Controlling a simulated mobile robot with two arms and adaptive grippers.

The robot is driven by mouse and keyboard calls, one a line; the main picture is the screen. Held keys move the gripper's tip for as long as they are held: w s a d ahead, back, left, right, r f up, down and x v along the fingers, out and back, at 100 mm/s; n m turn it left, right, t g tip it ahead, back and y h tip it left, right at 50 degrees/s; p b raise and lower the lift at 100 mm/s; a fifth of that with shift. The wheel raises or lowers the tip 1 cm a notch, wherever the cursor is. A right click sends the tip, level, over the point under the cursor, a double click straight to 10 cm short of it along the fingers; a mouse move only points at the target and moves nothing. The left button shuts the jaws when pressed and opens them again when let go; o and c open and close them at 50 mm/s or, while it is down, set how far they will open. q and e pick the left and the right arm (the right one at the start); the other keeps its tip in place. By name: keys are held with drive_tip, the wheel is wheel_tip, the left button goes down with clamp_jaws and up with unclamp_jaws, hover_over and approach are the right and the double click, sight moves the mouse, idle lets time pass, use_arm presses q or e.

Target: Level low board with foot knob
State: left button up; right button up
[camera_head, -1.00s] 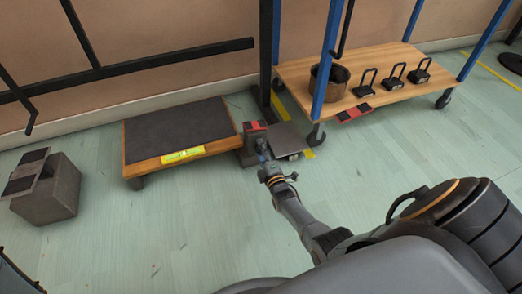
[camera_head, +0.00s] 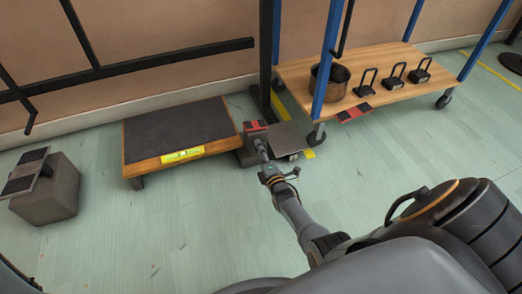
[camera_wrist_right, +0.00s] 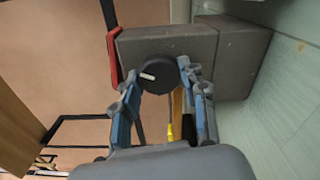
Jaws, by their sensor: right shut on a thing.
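The low board (camera_head: 180,131) has a dark top and a wooden edge and stands near the wall in the head view. A yellow-green spirit level (camera_head: 182,156) is on its front edge; its bubble is too small to read. The foot knob (camera_wrist_right: 157,74), black and round with a white mark, shows in the wrist view against a grey block. My right gripper (camera_wrist_right: 160,84) is shut on the knob, one finger on each side. In the head view my right gripper (camera_head: 261,150) is at the board's right end, where the knob is hidden. My left gripper is not in view.
A grey block (camera_head: 250,155) with a red-and-black pad (camera_head: 255,126) stands by the board's right end. A grey plate (camera_head: 287,138) lies beside it. Another grey block (camera_head: 50,195) stands left. A wheeled wooden platform (camera_head: 395,65) is at right. The floor in front is clear.

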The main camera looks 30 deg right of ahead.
drive_tip(key=o, duration=1.2)
drive_tip(key=shift+c, duration=0.2)
